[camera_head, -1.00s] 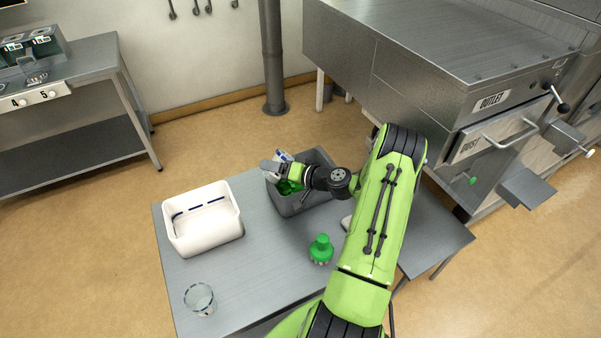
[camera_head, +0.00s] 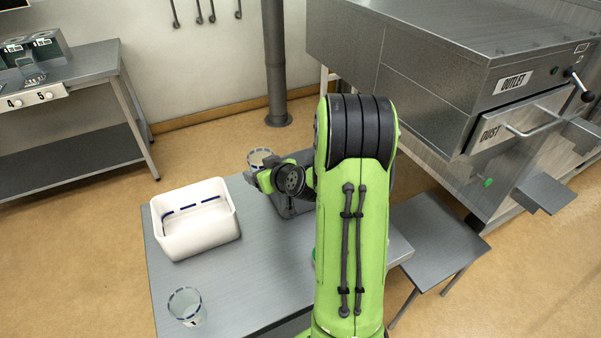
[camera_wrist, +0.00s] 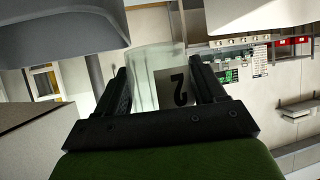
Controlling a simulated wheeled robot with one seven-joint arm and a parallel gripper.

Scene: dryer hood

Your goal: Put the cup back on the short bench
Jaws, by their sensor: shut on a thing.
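My gripper (camera_head: 258,176) is shut on a clear cup (camera_head: 262,158) with a dark rim marking, held up at the back of the grey work table. In the wrist view the same cup (camera_wrist: 150,62), with an upside-down "2" label, sits between the two black fingers of my gripper (camera_wrist: 160,85). A low grey bench (camera_head: 440,250) stands at the right of the table, bare where it shows. My arm hides part of the table. Which surface is the short bench, I cannot tell for certain.
A white bin (camera_head: 195,232) and a second clear cup (camera_head: 187,307) stand on the grey table (camera_head: 255,265). A grey bin (camera_head: 290,207) is partly behind my gripper. The dryer (camera_head: 440,80) fills the right back. A scale bench (camera_head: 75,75) is at left.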

